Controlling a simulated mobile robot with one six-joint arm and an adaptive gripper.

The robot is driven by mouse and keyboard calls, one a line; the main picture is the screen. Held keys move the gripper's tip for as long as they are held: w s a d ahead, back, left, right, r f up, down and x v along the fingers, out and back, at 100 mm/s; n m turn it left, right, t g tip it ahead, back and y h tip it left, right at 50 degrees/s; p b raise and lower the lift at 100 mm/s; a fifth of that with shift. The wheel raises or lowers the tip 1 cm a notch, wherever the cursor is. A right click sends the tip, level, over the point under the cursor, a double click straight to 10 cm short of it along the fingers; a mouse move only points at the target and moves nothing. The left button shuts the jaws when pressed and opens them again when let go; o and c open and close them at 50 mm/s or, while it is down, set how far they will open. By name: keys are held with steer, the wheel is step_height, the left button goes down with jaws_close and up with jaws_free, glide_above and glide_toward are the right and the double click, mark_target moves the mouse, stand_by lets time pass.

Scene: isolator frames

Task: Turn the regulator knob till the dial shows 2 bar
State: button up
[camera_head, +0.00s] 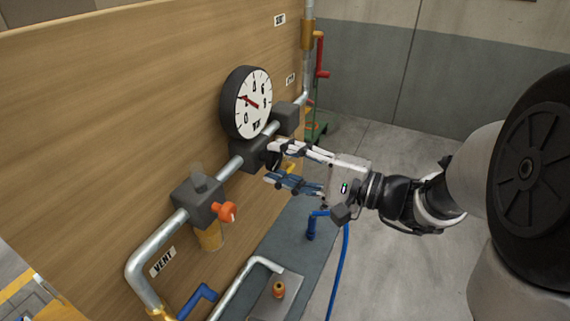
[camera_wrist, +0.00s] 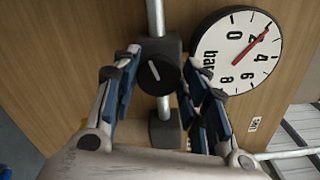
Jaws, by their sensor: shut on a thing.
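The round white dial (camera_head: 254,103) with a black rim is fixed at the wooden panel, and it also shows in the wrist view (camera_wrist: 219,55). Its red needle (camera_wrist: 250,47) lies over the place between 0 and 4, at about the 2, whose figure it partly covers. The black regulator knob (camera_wrist: 153,74) has a white line pointing up and slightly left in the wrist view. My gripper (camera_head: 271,163) is at the knob, one finger on each side, and is shut on it. In the head view the fingers mostly hide the knob.
A metal pipe (camera_head: 155,243) runs along the panel through dark blocks. A valve with an orange knob (camera_head: 227,212) stands left of my gripper. Below are a blue pipe (camera_head: 311,228) and hose. A red-handled valve (camera_head: 320,58) is at the back. Floor at right is open.

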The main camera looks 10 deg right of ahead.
steer(key=o, duration=1)
steer(key=v, duration=1.2)
